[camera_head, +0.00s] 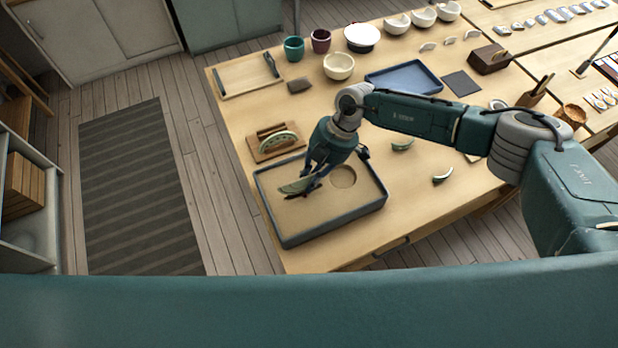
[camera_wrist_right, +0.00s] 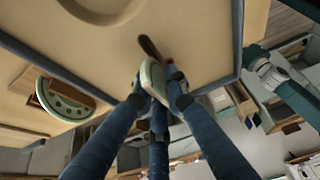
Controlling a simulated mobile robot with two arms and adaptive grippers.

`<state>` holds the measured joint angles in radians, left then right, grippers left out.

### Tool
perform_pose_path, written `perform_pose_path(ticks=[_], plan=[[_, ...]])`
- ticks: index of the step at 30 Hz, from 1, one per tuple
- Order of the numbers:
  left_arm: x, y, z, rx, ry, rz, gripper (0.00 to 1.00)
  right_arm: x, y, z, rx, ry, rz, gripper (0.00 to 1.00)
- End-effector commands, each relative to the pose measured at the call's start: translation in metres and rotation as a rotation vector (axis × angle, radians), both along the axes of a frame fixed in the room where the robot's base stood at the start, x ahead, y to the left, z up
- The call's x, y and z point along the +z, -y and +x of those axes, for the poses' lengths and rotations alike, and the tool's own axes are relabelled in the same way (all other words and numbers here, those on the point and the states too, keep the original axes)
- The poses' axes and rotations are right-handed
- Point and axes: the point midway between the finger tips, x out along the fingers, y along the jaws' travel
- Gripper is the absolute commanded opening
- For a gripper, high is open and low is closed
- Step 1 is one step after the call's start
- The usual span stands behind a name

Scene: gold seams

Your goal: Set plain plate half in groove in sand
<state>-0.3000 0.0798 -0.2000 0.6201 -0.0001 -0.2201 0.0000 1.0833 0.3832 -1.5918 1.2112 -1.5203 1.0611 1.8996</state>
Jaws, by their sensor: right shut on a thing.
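My right gripper (camera_head: 312,180) is shut on the plain plate half (camera_head: 296,187), a pale green half-disc. It holds the piece tilted over the left part of the sand tray (camera_head: 330,226). In the right wrist view the plate half (camera_wrist_right: 155,82) sits between the fingers, beside a short dark groove (camera_wrist_right: 150,47) in the sand. Whether its edge touches the sand I cannot tell. A dotted plate half (camera_head: 279,143) stands in a wooden rack (camera_head: 262,157) behind the tray. My left gripper is not in view.
A round hollow (camera_head: 343,176) marks the sand right of my gripper. Green-rimmed shards (camera_head: 443,178) lie right of the tray. A blue tray (camera_head: 404,78), a cream bowl (camera_head: 338,66) and cups (camera_head: 293,48) stand farther back.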

Motion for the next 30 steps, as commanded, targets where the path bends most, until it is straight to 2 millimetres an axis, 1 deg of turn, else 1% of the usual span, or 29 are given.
perform_pose_path(ticks=[10, 22, 30], plan=[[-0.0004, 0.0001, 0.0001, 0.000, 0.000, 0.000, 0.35, -0.0053, -0.0004, 0.0005, -0.001, 0.000, 0.000, 0.00], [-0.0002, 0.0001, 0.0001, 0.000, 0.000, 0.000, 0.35, -0.0054, -0.0004, 0.0004, 0.000, 0.000, 0.000, 0.00], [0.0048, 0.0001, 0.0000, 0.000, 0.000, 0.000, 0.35, -0.0046, -0.0007, 0.0000, 0.001, 0.000, 0.001, 0.00]])
